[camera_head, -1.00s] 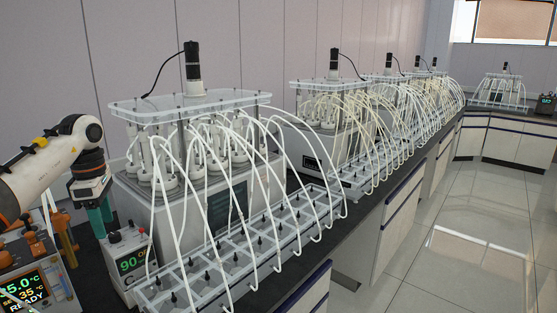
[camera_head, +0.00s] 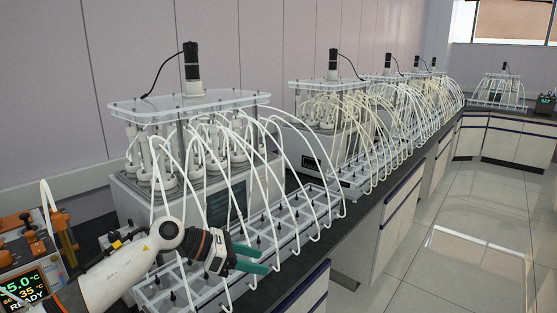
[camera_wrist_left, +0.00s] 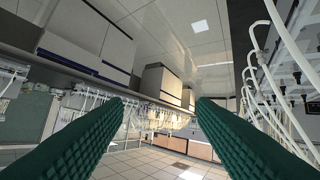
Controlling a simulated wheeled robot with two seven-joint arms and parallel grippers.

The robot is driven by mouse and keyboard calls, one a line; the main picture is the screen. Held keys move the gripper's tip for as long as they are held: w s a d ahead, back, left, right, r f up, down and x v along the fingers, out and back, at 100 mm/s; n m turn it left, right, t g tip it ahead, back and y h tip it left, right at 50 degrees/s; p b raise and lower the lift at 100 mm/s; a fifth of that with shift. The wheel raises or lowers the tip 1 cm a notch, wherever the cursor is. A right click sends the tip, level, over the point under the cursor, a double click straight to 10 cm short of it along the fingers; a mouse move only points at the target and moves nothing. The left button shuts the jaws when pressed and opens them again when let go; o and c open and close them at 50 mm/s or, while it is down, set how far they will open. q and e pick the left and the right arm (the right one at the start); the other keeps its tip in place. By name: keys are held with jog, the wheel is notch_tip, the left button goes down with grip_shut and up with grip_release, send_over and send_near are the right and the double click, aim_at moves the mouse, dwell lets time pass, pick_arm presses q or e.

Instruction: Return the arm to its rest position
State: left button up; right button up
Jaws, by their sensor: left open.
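My left arm comes in from the lower left of the head view. Its left gripper (camera_head: 250,259) is in front of the near reactor's tube rack, with its green fingers pointing right. In the left wrist view the two green fingers (camera_wrist_left: 160,115) stand wide apart with nothing between them. The gripper is open and empty. White tubes (camera_wrist_left: 275,80) pass close on the right side of that view. I cannot tell from these views whether the arm touches them. My right gripper is not in view.
The near reactor (camera_head: 190,105) stands on the dark bench, with its tube rack (camera_head: 290,225) in front. More reactors (camera_head: 335,100) line the bench behind. A control box with a display (camera_head: 35,285) is at the lower left. The tiled floor (camera_head: 460,230) on the right is clear.

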pick_arm(q)
jog(key=s+d+r+n+t+h, duration=0.4)
jog(key=d+n+t+h, duration=0.3)
jog(key=n, duration=0.5)
jog(key=s+a+f+n+t+y, duration=0.2)
jog(key=a+f+n+t+y, duration=0.25)
jog(key=a+n+y, duration=0.55)
jog(key=s+a+f+n+t+y, duration=0.2)
jog(key=a+f+n+t+y, duration=0.3)
jog(key=n, duration=1)
jog(key=s+a+f+n+g+y, duration=0.4)
jog(key=s+f+n+g, duration=0.1)
jog(key=s+f+g, duration=0.3)
jog(key=s+a+f+n+g, duration=0.1)
jog(key=s+f+n+g, duration=0.25)
jog(key=s, duration=0.65)
jog(key=s+a+f+n+g, duration=0.2)
jog(key=s+f+g, duration=0.25)
jog(key=s, duration=0.55)
notch_tip(320, 180, down, 30)
jog(key=s+r+g, duration=0.1)
jog(key=s, duration=0.1)
jog(key=s+a+f+g, duration=0.1)
jog(key=s+a+f, duration=0.1)
jog(key=s+f, duration=1.2)
jog(key=shift+s+a+f, duration=0.15)
jog(key=shift+s+a, duration=0.15)
jog(key=shift+s, duration=0.6)
